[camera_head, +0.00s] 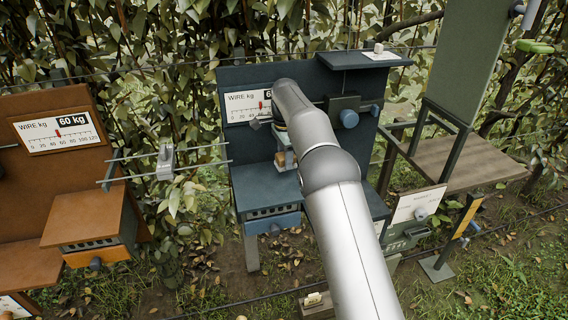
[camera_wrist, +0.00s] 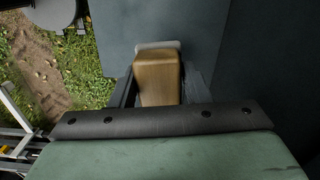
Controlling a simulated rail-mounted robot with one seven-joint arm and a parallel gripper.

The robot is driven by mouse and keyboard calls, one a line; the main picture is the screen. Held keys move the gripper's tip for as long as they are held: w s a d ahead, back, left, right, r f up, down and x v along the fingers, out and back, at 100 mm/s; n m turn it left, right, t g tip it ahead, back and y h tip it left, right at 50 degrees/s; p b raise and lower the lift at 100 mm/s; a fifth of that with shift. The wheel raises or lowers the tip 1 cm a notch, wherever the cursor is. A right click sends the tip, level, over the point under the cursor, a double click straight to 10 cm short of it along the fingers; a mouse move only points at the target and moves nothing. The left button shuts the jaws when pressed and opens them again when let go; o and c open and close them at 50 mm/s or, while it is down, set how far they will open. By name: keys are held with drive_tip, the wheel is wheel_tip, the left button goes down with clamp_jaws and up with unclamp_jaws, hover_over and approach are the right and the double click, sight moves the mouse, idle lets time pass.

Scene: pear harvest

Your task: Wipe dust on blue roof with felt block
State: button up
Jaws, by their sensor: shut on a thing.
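My gripper (camera_head: 284,160) is shut on the felt block (camera_wrist: 157,76), a wooden block with a pale felt edge at its far end. In the wrist view the block sits between the two dark fingers. The blue roof (camera_head: 258,193) is the flat, dark blue top of the low box on the middle blue station. My gripper is over the roof's back right part, near the upright back panel. Part of the roof is hidden behind my arm. I cannot tell whether the felt touches the roof, and I see no clear dust on its visible part.
The blue back panel (camera_head: 247,150) carries a wire gauge (camera_head: 247,106) and a blue knob (camera_head: 348,118). A small shelf (camera_head: 345,60) juts out above, with a pale block (camera_head: 379,48) on it. An orange station (camera_head: 85,215) stands left, a green-grey board (camera_head: 465,65) right.

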drive_tip(key=shift+r, duration=1.95)
drive_tip(key=shift+f, duration=0.1)
